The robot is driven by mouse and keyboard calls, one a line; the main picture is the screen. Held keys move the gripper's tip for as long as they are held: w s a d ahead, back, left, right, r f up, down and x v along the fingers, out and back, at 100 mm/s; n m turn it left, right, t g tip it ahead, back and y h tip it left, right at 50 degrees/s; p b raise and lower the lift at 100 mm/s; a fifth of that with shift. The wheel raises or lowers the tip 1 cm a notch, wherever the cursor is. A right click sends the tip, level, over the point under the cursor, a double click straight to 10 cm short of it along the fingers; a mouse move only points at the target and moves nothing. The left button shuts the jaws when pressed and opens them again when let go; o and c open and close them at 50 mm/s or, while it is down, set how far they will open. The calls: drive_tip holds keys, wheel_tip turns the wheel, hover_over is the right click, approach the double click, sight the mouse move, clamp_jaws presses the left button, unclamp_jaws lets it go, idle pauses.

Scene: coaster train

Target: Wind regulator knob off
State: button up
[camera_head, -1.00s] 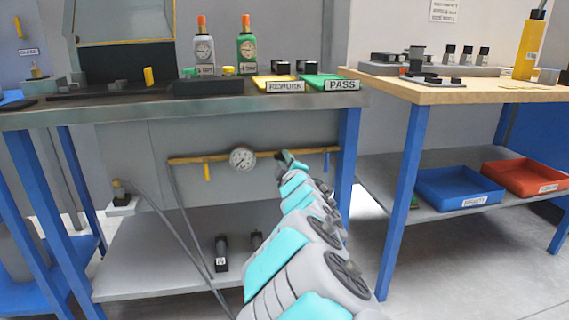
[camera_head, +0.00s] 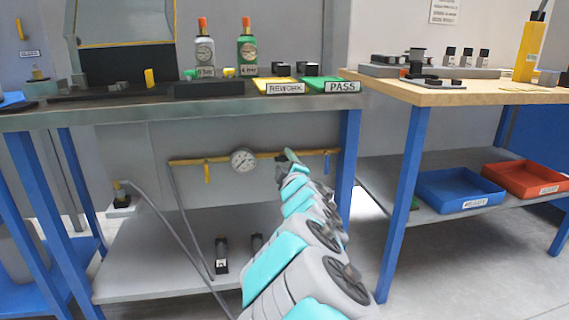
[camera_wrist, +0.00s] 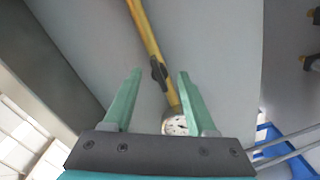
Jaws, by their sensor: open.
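A yellow pipe (camera_head: 190,161) runs under the left bench, with a round white gauge (camera_head: 243,160) on it. In the wrist view the pipe (camera_wrist: 146,30) slants down to the gauge (camera_wrist: 177,124). A small black knob-like part (camera_wrist: 158,72) sits on the pipe there and appears between my fingertips; I take it for the regulator knob. My gripper (camera_wrist: 160,74) is open, with one green finger on each side of that part in the picture. Contact cannot be told. In the head view my gripper (camera_head: 289,157) is at the pipe, right of the gauge, and the arm hides much there.
The bench top (camera_head: 130,113) overhangs the pipe, and a blue leg (camera_head: 347,160) stands just right of my gripper. A grey hose (camera_head: 160,218) hangs at left. Black cylinders (camera_head: 221,254) stand on the lower shelf (camera_head: 140,275). A yellow lever (camera_head: 207,173) hangs from the pipe.

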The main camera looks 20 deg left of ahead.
drive_tip(key=v, duration=0.7)
drive_tip(key=shift+s, duration=0.2)
drive_tip(key=shift+d, duration=0.15)
